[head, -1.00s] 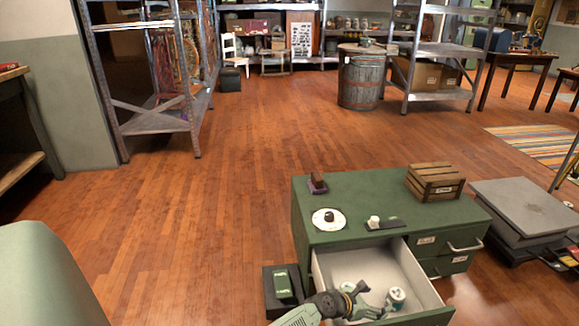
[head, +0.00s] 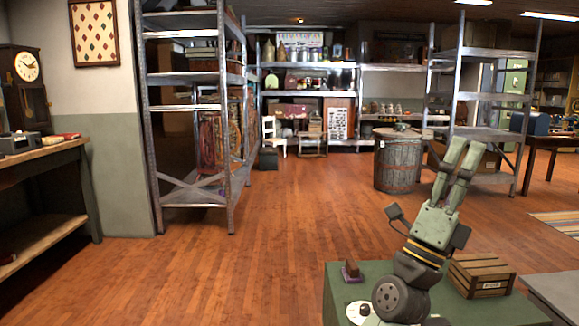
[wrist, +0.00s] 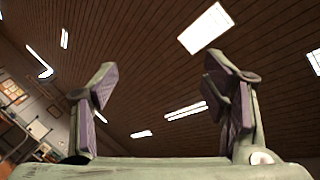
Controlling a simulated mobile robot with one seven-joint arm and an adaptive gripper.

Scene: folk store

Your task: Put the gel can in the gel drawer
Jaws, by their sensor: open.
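My gripper (head: 463,152) is raised above the green cabinet (head: 345,282) in the head view, with its fingers pointing up. In the wrist view my gripper (wrist: 158,70) has its two fingers spread wide with nothing between them, only ceiling behind. Only the cabinet's top shows now, at the bottom of the head view. Its drawers lie below the picture's edge, so the gel drawer cannot be seen. No gel can is seen in either current view.
A wooden crate (head: 481,275) and a small brown object on a dark base (head: 352,272) stand on the cabinet top. A white disc (head: 358,312) is partly hidden by my arm. A barrel (head: 398,162) and metal shelves stand further back. The wooden floor at left is clear.

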